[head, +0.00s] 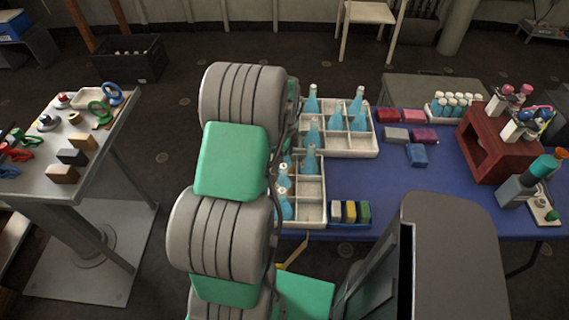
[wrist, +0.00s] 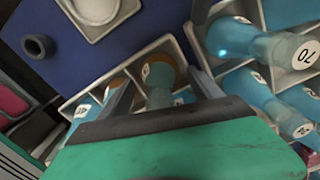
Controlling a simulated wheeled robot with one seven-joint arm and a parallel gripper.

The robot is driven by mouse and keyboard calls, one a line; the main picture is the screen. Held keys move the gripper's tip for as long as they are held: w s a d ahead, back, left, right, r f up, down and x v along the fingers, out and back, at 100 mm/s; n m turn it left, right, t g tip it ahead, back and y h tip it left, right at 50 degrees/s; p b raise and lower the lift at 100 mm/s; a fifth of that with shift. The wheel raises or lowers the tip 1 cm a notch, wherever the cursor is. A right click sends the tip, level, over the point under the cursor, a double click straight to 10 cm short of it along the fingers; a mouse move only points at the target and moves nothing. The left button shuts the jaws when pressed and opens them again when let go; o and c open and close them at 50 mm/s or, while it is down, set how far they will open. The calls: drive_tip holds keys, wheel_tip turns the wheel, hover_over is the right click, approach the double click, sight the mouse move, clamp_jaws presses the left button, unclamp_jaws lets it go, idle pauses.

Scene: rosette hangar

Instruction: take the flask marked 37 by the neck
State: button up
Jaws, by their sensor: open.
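Several blue flasks with pale necks stand in two white divided crates on the blue table. In the head view they include a flask (head: 311,161) in the near crate (head: 312,212) and a flask (head: 312,102) in the far crate (head: 372,152). A flask at the right reads 70 (wrist: 262,46). I cannot read a 37 on any flask. My arm hides the gripper in the head view.
Coloured blocks (head: 417,154), a rack of white-capped vials (head: 453,104) and a red stand (head: 482,146) are farther right. A grey table (head: 92,150) with rings and blocks stands at left.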

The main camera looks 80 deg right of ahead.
drive_tip(key=shift+c, duration=0.3)
drive_tip(key=c, duration=1.1)
